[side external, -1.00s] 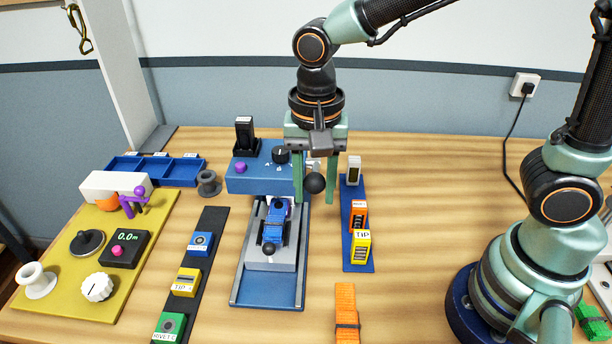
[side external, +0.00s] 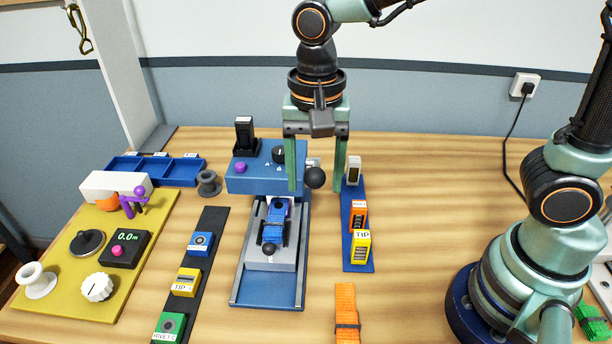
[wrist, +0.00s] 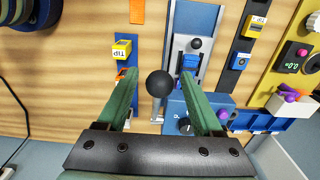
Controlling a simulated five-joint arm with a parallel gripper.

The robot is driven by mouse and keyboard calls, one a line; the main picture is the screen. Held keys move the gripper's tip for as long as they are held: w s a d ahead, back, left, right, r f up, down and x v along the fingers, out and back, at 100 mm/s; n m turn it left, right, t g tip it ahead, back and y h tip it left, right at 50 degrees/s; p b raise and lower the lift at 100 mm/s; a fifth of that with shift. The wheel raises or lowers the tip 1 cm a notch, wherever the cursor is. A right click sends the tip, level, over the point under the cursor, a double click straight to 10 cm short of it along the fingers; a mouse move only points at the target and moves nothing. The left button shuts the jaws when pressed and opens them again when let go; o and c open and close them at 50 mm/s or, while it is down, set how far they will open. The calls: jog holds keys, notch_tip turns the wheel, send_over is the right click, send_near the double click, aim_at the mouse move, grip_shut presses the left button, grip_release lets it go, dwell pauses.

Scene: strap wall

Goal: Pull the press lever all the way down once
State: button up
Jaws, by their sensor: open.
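The press (side external: 262,180) is a blue block with a knob and a purple button, set behind a grey sliding bed. Its lever ends in a black ball (side external: 315,178) at the press's right side. A blue strap piece (side external: 274,227) lies on the bed. My gripper (side external: 315,188) points down with its fingers wide apart, one on each side of the ball in the side view. In the wrist view the ball (wrist: 160,84) and its grey rod lie between the green fingers, with a gap to each finger. The lever's pivot is partly hidden.
A blue strip (side external: 358,262) with labelled cartridges stands close on the right. A dark strip (side external: 187,262) with labelled blocks and a yellow board (side external: 72,290) lie to the left. An orange strap (side external: 346,310) lies in front. The table at right centre is clear.

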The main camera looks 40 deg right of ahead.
jog(key=shift+r, duration=2.25)
jog(key=s+d+r+n+t, duration=0.1)
jog(key=d+n+t, duration=0.4)
jog(key=d+n, duration=0.4)
jog(key=d, duration=0.7)
jog(key=shift+s+t, duration=0.15)
jog(key=shift+t, duration=0.15)
